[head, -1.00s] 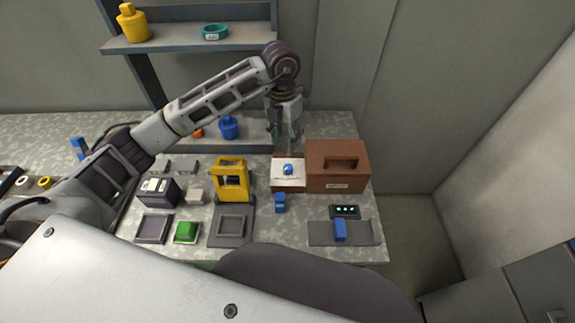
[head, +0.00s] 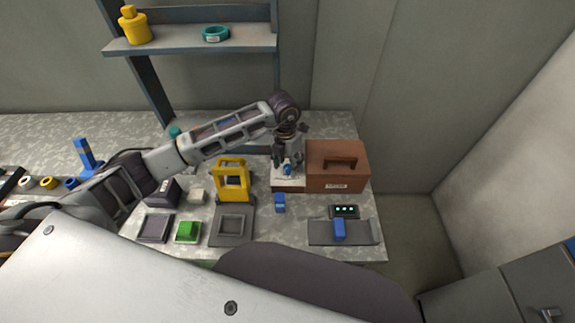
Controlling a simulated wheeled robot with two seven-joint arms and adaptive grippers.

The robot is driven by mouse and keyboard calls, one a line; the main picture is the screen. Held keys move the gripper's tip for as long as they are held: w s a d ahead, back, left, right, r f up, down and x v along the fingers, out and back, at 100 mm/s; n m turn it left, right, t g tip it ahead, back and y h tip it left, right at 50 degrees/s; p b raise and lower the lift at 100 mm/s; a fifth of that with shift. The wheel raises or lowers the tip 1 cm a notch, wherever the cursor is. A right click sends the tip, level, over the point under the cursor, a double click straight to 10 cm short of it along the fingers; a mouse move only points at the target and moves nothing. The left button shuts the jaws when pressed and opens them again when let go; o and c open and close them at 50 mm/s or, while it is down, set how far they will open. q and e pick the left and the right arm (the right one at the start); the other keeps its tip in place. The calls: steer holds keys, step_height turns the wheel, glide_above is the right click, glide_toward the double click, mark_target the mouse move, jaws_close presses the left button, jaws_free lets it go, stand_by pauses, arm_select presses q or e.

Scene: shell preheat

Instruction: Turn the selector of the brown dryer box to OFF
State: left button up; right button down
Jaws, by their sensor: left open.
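The brown dryer box (head: 322,181) stands at the right rear of the table, with a dark handle shape on its face. A white panel (head: 286,186) on a brown base adjoins its left side. The blue selector knob (head: 287,170) is on this panel, partly hidden by my gripper. My left gripper (head: 286,166) is open, pointing down, with its fingers at the knob. I cannot tell whether they touch it, and the selector's markings are hidden or too small to read. My right gripper is not in view.
A yellow frame (head: 232,160) stands left of the panel. A small blue block (head: 280,203) lies in front of it. A module with green lights (head: 345,212) and a grey plate with a blue piece (head: 339,229) are at front right. A shelf (head: 185,44) is behind.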

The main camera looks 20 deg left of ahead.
arm_select(q)
steer(key=shift+f, duration=0.55)
steer(key=c, duration=1)
